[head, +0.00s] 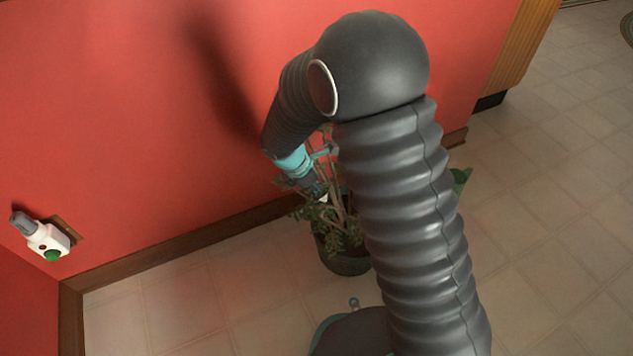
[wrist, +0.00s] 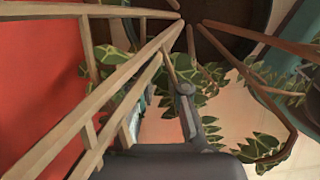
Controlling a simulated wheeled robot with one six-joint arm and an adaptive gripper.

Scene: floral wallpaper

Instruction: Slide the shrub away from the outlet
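The shrub (head: 335,222) has thin brown stems and green leaves in a dark round pot (head: 345,262). It stands on the floor beside the red wall, partly hidden behind my arm. The outlet (head: 68,232) is low on the wall at the left, with a white plugged-in device, and a gap of floor lies between it and the pot. My gripper (head: 321,195) points down among the stems above the pot. In the wrist view, stems (wrist: 120,92) and leaves (wrist: 200,102) surround my gripper (wrist: 165,118). Stems hide part of the fingers, so their opening and any grip are unclear.
The red wall (head: 130,120) with a brown baseboard (head: 180,240) runs behind the shrub to a corner at the left. Tiled floor (head: 215,310) is clear left of the pot, and more is clear at the right (head: 550,240). A wooden cabinet side (head: 520,45) stands upper right.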

